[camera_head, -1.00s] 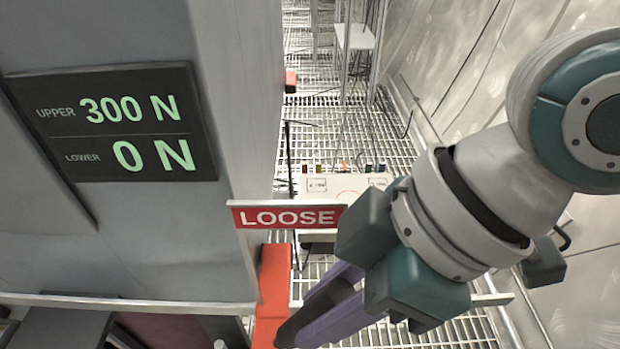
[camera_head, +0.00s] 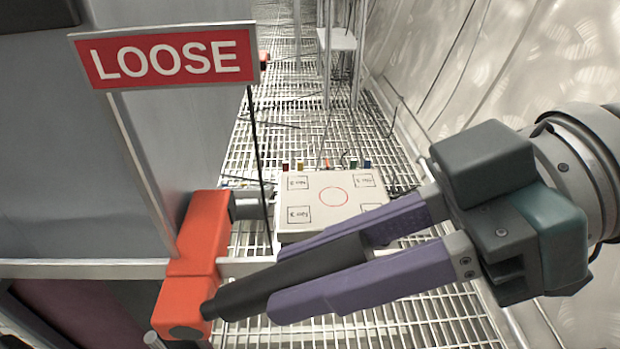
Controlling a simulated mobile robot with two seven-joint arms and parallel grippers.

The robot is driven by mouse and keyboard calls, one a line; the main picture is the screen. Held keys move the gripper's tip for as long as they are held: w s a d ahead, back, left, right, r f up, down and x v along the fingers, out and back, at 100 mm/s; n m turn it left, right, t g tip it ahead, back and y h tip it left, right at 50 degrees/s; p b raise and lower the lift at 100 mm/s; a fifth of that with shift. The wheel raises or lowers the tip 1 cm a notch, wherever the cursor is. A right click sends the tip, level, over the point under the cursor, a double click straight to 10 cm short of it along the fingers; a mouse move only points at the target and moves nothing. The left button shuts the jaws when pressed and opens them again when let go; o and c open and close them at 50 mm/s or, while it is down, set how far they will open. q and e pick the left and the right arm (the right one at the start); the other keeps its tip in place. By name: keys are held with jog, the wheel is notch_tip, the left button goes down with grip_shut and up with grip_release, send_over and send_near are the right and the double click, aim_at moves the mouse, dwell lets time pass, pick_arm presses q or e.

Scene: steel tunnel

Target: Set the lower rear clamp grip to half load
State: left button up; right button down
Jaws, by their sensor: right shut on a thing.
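The orange-red clamp (camera_head: 198,252) stands at the corner of the grey cabinet, left of centre. A black bar-shaped grip (camera_head: 235,294) runs from its lower part to the right and slightly up. My right gripper (camera_head: 318,270) comes in from the right, its two purple fingers shut on this grip, one on each side. The grip's far end lies between the fingers. A red sign reading "LOOSE" (camera_head: 168,56) stands on a thin post above the clamp. The force display is almost wholly out of view; only a dark lower edge (camera_head: 35,14) shows. My left gripper is not in view.
A white box (camera_head: 325,198) with a red circle, several marked squares and coloured pegs stands behind the grip. A rail (camera_head: 80,268) crosses the cabinet front. Beyond is grating floor (camera_head: 290,110) with thin cables; a pale curved wall (camera_head: 490,60) bounds the right.

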dwell(0.4)
jog(key=c, duration=0.6)
grip_release()
jog(key=v, duration=1)
jog(key=shift+f+p, duration=0.1)
jog(key=shift+p, duration=0.25)
